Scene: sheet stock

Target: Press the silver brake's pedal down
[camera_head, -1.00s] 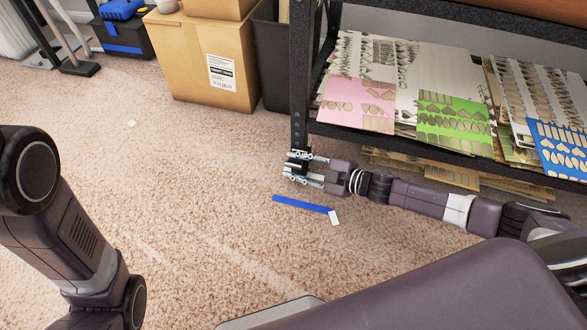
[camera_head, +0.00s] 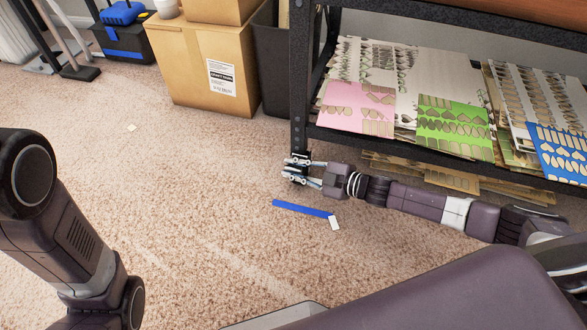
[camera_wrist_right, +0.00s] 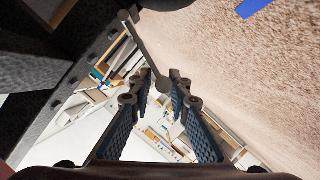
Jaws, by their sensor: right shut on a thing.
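My right gripper (camera_head: 292,170) is low by the foot of the black rack post, its fingers pointing left. Its fingers are closed in on a small thing there, largely hidden by the fingers in the head view. In the right wrist view, a slim grey bar with a rounded end (camera_wrist_right: 146,52) reaches between the two fingertips (camera_wrist_right: 158,88). It looks like the silver brake, but I cannot make out its pedal clearly or how far down it is. My left arm (camera_head: 70,235) shows at the left; its gripper is out of view.
The black rack (camera_head: 298,75) holds sheet stacks (camera_head: 410,65) on its low shelf, with more sheets (camera_head: 452,180) beneath. A blue strip with a white end (camera_head: 300,208) lies on the carpet just below the gripper. A cardboard box (camera_head: 190,65) stands behind.

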